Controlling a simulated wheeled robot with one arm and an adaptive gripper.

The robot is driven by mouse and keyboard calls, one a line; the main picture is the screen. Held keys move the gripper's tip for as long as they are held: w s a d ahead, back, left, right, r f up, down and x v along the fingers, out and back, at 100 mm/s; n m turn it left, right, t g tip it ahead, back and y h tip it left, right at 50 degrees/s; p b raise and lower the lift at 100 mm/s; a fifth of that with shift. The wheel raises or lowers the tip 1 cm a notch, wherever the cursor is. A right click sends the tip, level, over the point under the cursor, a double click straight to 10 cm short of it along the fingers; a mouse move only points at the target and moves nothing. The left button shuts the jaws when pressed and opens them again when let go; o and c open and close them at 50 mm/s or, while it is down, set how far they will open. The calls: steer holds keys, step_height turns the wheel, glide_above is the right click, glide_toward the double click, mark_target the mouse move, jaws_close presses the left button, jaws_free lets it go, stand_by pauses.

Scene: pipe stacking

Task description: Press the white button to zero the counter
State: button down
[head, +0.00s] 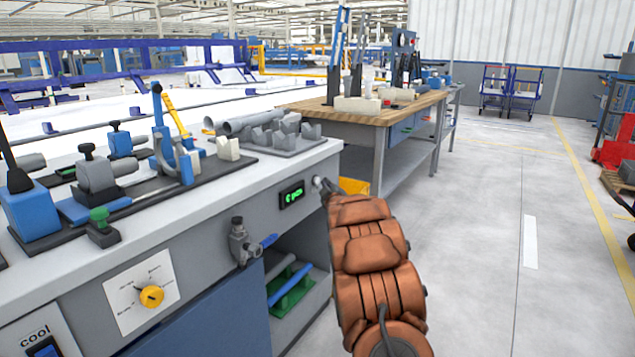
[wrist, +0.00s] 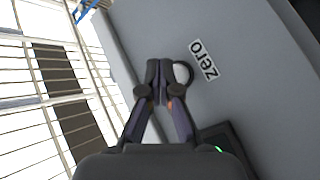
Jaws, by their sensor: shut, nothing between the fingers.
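The counter (head: 292,195) is a small black box with green lit characters on the grey front panel of the bench, too small to read surely. Its dark edge and a bit of green show low in the wrist view (wrist: 219,149). The round white button with a dark ring (wrist: 184,73) sits beside a white "zero" label (wrist: 204,60). My gripper (wrist: 160,66) is shut and empty, its fingertips overlapping the button's left edge in the wrist view. In the head view my gripper (head: 324,187) is at the panel right of the counter. I cannot tell whether it touches the button.
The bench top (head: 235,176) holds clamps, pipes and a grey pipe rack (head: 285,138). A valve with a blue handle (head: 243,243) and a yellow knob (head: 151,296) are on the front. A wooden-topped table (head: 385,115) stands behind.

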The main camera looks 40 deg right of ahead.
steer(key=shift+s, duration=0.1)
steer(key=shift+s+d+f+p, duration=0.1)
steer(key=shift+s+d+p, duration=0.15)
steer(key=shift+s, duration=0.55)
steer(key=shift+s+d+r+p, duration=0.1)
steer(key=shift+s+d+p, duration=0.15)
steer(key=shift+s, duration=0.5)
steer(key=shift+s+d+f+p, duration=0.1)
steer(key=shift+s+d+p, duration=0.15)
steer(key=shift+s, duration=0.55)
